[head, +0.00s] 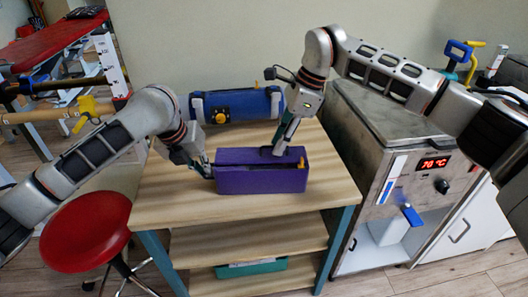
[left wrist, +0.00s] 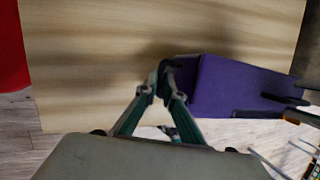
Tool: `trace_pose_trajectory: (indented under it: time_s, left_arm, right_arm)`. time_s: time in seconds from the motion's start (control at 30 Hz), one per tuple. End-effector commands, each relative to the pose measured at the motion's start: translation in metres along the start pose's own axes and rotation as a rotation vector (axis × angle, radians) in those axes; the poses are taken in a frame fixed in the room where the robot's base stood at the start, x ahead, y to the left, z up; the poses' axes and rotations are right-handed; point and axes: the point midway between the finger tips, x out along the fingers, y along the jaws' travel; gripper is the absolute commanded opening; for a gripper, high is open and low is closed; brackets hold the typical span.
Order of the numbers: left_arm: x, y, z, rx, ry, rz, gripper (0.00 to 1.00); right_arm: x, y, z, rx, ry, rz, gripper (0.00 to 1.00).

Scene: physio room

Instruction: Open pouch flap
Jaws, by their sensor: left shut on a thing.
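A purple pouch (head: 262,181) stands on the wooden table, long side to the front. Its top shows a dark gap between the front wall and a raised purple strip behind; I cannot tell how far the flap is lifted. My left gripper (head: 208,172) is at its left end. In the left wrist view its fingers (left wrist: 168,66) close together at the end of the pouch (left wrist: 228,88), shut on it. My right gripper (head: 273,151) reaches down from above onto the pouch's top. Its dark fingers also show at the pouch's right side in the left wrist view; their grip is unclear.
A blue roll-shaped device (head: 240,104) with a yellow knob lies behind the pouch. A metal heated cabinet (head: 385,140) stands close on the right. A red stool (head: 85,233) is at the left. The table's front (head: 180,208) is clear.

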Motion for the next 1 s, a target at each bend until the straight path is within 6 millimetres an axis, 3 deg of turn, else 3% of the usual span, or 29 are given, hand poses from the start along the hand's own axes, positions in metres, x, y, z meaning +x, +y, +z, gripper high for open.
trace_pose_trajectory:
  time_s: [0.2, 1.0]
  left_arm:
    - [0.001, 0.000, -0.001, 0.002, 0.002, 0.001, 0.00]
    - [0.001, 0.000, -0.001, 0.002, 0.001, 0.000, 0.00]
  right_arm:
    - [0.000, 0.000, 0.000, 0.000, 0.000, -0.001, 0.02]
    - [-0.008, -0.015, 0.002, 0.000, 0.002, -0.001, 0.01]
